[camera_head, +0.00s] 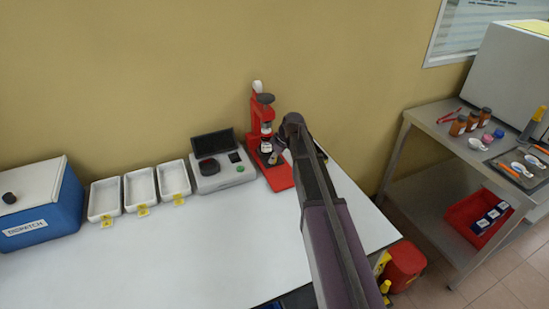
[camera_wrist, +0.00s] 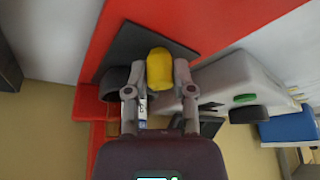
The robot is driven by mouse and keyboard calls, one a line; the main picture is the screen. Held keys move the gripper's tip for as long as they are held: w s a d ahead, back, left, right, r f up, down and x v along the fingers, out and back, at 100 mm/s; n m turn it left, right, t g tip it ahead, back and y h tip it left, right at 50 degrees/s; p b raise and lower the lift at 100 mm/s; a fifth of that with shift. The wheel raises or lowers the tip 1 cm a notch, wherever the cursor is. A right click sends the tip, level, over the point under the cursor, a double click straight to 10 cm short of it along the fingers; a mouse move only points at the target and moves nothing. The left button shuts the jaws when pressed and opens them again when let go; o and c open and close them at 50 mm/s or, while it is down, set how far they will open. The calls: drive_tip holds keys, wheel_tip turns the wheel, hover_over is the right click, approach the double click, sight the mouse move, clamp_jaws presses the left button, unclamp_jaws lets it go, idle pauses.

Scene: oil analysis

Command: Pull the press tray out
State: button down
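The red press (camera_head: 262,118) stands at the back right of the white bench, with its red base (camera_head: 279,178) towards the bench front. My arm reaches to the press from the right, and its end hides part of it. In the wrist view, a yellow rounded piece (camera_wrist: 160,70), apparently the press tray's handle, sits between the fingers of my gripper (camera_wrist: 159,78). Both fingers lie against its sides, and the gripper looks shut on it. A dark square plate (camera_wrist: 128,40) lies behind it, over the red base (camera_wrist: 225,20). I cannot make out the tray clearly.
A grey instrument with a raised lid (camera_head: 222,178) stands just left of the press. Further left are white trays (camera_head: 140,188) and a blue dispatch box (camera_head: 42,208). The white bench top (camera_head: 200,255) in front is clear. A metal table (camera_head: 437,125) stands right.

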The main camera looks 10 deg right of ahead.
sight(283, 182)
drive_tip(key=s, duration=0.3)
drive_tip(key=s+d, duration=0.1)
drive_tip(key=s, duration=0.3)
drive_tip(key=s+d, duration=0.1)
drive_tip(key=s, duration=0.3)
drive_tip(key=shift+s+d+f, duration=0.1)
drive_tip(key=shift+c, duration=2.3)
unclamp_jaws()
